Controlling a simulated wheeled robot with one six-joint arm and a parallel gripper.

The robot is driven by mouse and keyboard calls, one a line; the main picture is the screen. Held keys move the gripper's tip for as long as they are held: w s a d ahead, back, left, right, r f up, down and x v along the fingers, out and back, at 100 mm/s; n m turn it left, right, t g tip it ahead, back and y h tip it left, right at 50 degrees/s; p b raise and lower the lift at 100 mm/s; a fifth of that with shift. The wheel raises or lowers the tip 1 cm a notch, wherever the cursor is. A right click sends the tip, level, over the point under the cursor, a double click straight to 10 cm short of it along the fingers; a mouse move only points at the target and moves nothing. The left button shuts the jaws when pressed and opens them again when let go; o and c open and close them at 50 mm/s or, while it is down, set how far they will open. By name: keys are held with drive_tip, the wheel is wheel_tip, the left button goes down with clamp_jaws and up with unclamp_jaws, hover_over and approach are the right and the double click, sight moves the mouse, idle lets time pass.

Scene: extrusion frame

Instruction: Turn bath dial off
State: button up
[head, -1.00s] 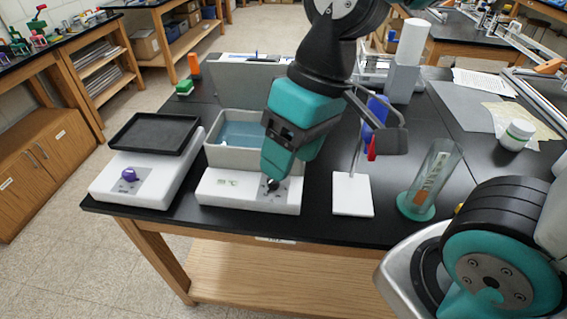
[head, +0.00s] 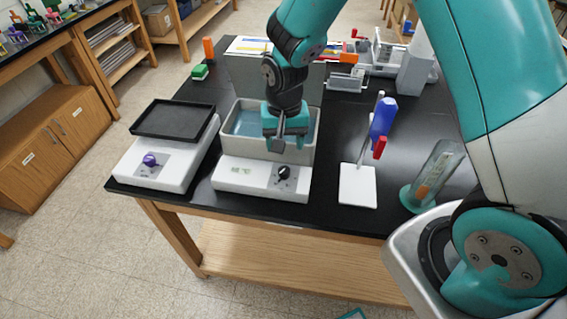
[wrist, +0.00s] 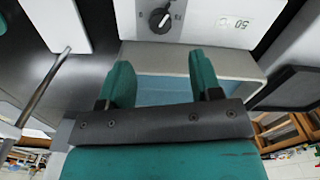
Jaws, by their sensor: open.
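The water bath (head: 247,180) is a white base with a grey tub of blue water (head: 246,122) behind its front panel. Its black dial (head: 284,172) sits at the right of the panel, with a small display (head: 240,170) to its left. In the wrist view the dial (wrist: 160,20) shows beyond the fingertips, with a pale pointer mark, and the display reads 50 (wrist: 233,23). My gripper (head: 288,145) is above the tub, behind the dial and apart from it. In the wrist view its two teal fingers (wrist: 160,72) are spread with nothing between them.
A white device with a purple knob (head: 150,160) and a black tray (head: 173,119) stands to the left. A stand with a white base (head: 357,186) and blue clamp (head: 382,120) is to the right, beside a clear cylinder (head: 436,170). A raised grey lid (head: 270,80) stands behind the tub.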

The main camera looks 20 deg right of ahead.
sight(284, 169)
wheel_tip(284, 169, down, 9)
drive_tip(key=shift+f+p, duration=0.15)
drive_tip(key=shift+p, duration=0.9)
drive_tip(key=c, duration=0.9)
drive_tip(key=shift+a, duration=0.15)
drive_tip(key=shift+c, duration=0.2)
